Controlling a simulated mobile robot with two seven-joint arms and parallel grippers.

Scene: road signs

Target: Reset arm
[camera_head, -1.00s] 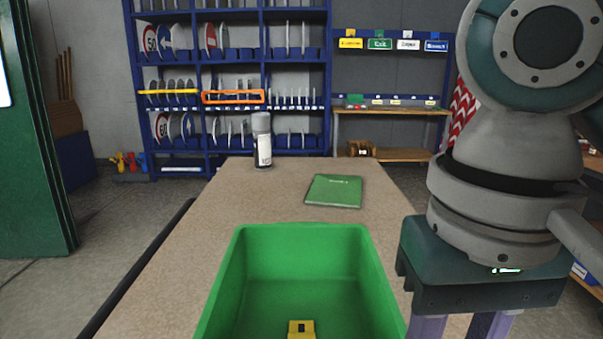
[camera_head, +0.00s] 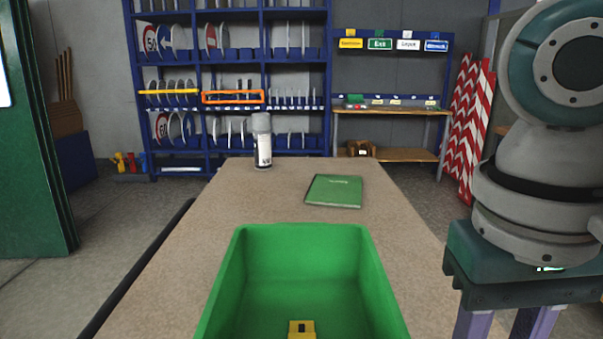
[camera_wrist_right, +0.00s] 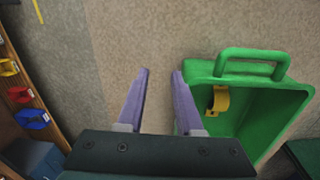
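My right gripper (camera_wrist_right: 160,100) is open and empty, its two purple fingers apart with bare tabletop between them in the right wrist view. It is to the right of the green bin in the head view, where the bases of its fingers (camera_head: 505,322) show at the bottom edge. The green bin (camera_head: 300,262) stands on the table's near end, with a yellow object (camera_head: 301,329) inside. In the right wrist view the bin (camera_wrist_right: 275,110) lies to the right of the fingers, with the yellow object (camera_wrist_right: 218,100) inside near the handle side. My left gripper is in neither view.
The table (camera_head: 240,205) carries a green book (camera_head: 334,191) and a white and grey can (camera_head: 262,142). Behind stand a blue shelf (camera_head: 197,70) with round signs and a sign rack (camera_head: 394,42). Red-white striped boards (camera_head: 474,130) lean at the right. The table's middle is clear.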

